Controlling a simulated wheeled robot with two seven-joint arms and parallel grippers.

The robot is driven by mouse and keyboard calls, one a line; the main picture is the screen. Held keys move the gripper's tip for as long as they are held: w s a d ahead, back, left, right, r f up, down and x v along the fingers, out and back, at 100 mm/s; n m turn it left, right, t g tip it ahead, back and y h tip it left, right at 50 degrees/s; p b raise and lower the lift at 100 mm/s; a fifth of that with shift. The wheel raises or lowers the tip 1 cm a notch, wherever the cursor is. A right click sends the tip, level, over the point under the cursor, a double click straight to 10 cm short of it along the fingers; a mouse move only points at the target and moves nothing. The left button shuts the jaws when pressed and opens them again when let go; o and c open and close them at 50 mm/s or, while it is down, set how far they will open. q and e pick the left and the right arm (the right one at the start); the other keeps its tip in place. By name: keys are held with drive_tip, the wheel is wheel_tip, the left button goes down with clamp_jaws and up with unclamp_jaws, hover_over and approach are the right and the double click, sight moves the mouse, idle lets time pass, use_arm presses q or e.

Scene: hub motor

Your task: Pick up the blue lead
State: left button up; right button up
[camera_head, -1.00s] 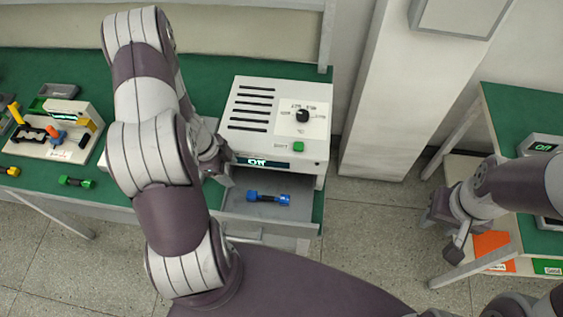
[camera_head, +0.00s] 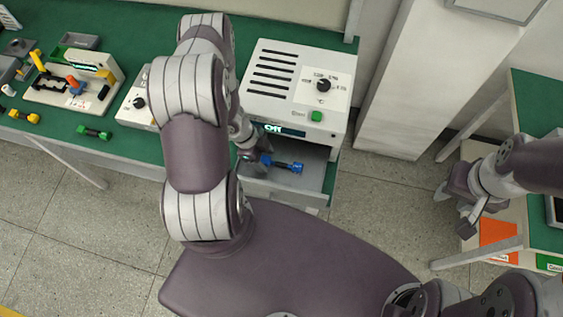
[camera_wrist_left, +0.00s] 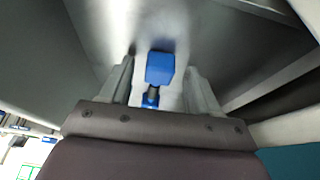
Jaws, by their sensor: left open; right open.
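The blue lead (camera_head: 286,166) has blue ends and a dark middle. It lies in the open drawer (camera_head: 312,186) under the white oven-like unit, its left end partly hidden by my left gripper in the head view. My left gripper (camera_head: 256,154) is over the drawer at the lead's left end. In the left wrist view the lead (camera_wrist_left: 160,68) shows end-on between the two spread fingers of my left gripper (camera_wrist_left: 161,85), with a gap on each side. My right gripper (camera_head: 460,212) is open and empty, far to the right near the side table.
The white unit (camera_head: 297,85) with a dial and green button stands behind the drawer. A green lead (camera_head: 94,132) and a yellow lead (camera_head: 24,116) lie on the green bench, near a fixture (camera_head: 75,85). The side table (camera_head: 530,100) is at right.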

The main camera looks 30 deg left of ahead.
use_arm(q)
drive_tip(key=shift+s, duration=0.1)
drive_tip(key=shift+s, duration=0.1)
drive_tip(key=c, duration=0.5)
drive_tip(key=shift+r, duration=0.1)
clamp_jaws()
